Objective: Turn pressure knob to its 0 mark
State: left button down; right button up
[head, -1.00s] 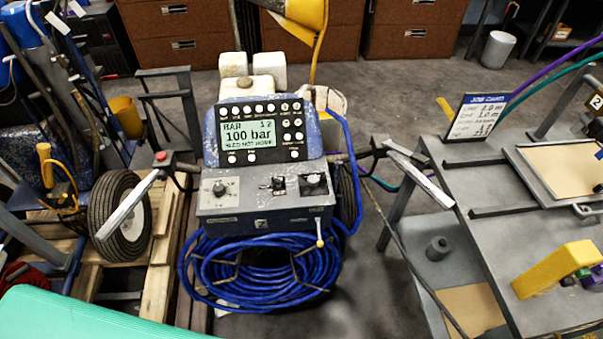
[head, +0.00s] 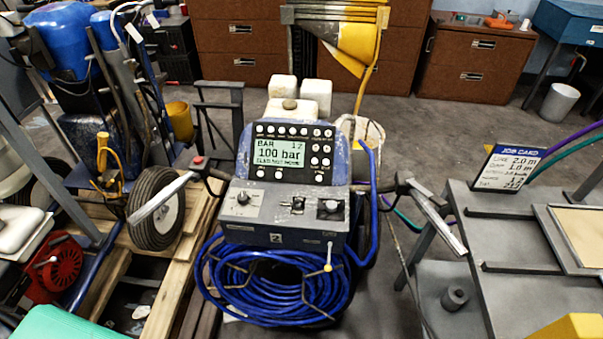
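The line striper stands in the middle of the head view, with a grey control panel (head: 285,222) facing me. A dark knob on a pale dial plate (head: 243,198) sits at the panel's left. Neither of my grippers is in view.
A blue hose coil (head: 275,285) hangs below the panel. Handlebars with pale levers (head: 160,199) reach out at both sides. A grey table (head: 500,240) with a job card (head: 507,167) stands right. Pallets (head: 112,262) and a wheel (head: 157,209) are left.

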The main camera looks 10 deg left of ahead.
aim_at(242, 198)
jog(key=k+l+u, duration=0.1)
jog(key=l+u, duration=0.15)
jog(key=l, duration=0.2)
jog(key=k+l+u, duration=0.25)
jog(key=l, duration=0.15)
jog(key=k+l+u, duration=0.1)
jog(key=l+u, duration=0.15)
jog(key=l, duration=0.15)
